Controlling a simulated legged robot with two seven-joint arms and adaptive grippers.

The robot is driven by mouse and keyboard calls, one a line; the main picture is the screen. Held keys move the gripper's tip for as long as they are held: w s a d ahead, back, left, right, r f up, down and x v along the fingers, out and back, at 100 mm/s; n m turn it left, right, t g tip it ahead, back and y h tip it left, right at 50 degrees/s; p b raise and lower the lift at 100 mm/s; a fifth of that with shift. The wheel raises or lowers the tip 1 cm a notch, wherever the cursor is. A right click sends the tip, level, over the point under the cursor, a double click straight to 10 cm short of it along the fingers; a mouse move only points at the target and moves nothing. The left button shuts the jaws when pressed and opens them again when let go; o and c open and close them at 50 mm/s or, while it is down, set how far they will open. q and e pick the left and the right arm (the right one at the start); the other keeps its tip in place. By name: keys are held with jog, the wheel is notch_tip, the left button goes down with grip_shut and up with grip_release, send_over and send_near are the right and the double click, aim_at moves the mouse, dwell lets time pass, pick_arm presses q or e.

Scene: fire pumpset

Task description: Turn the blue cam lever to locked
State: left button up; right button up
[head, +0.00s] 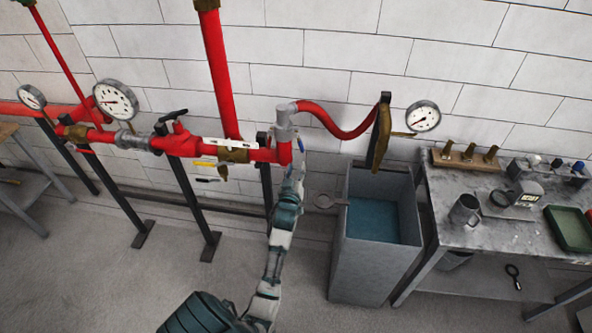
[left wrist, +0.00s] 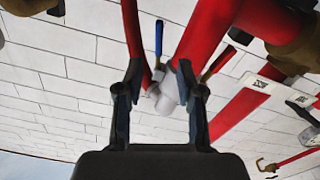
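The blue cam lever (left wrist: 158,38) shows in the left wrist view as a thin blue handle beyond my fingertips, joined to a grey coupling (left wrist: 166,92). In the head view the coupling (head: 284,120) sits at the end of the red pipe, and a small bit of the blue lever (head: 301,144) shows beside it. My left gripper (left wrist: 158,72) is open, with the coupling seen between its fingers; I cannot tell if they touch it. In the head view the left gripper (head: 296,172) is just below the coupling. A second, red lever (left wrist: 218,63) shows right of the fingers.
A red hose (head: 345,130) runs from the coupling to a wall bracket. A red pipe (head: 217,75) rises behind. A grey open bin (head: 348,250) stands right of my arm, with a cluttered workbench (head: 440,205) further right.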

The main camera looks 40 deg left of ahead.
aim_at(300, 143)
pick_arm(q)
jog(key=shift+w, duration=0.1)
jog(key=c, duration=0.5)
jog(key=w+d+m+b, duration=0.1)
jog(key=m, duration=0.1)
jog(key=w+d+m+b, duration=0.1)
jog(key=m, duration=0.2)
jog(key=w+d+m+g+b, duration=0.1)
jog(key=d+m, duration=0.1)
jog(key=shift+w+f+m, duration=0.1)
jog(key=shift+f+m, duration=0.15)
jog(key=shift+m, duration=0.05)
grip_shut()
jog(key=w+d+r+m+g+y+b, duration=0.1)
jog(key=d+r+m+g+y+b, duration=0.2)
jog(key=m, duration=0.5)
jog(key=w+a+f+t+p, duration=0.1)
jog(key=w+a+p, duration=0.1)
jog(key=w+a, duration=0.3)
jog(key=a, duration=0.4)
jog(key=shift+a+f, duration=0.4)
jog(key=shift+w, duration=0.1)
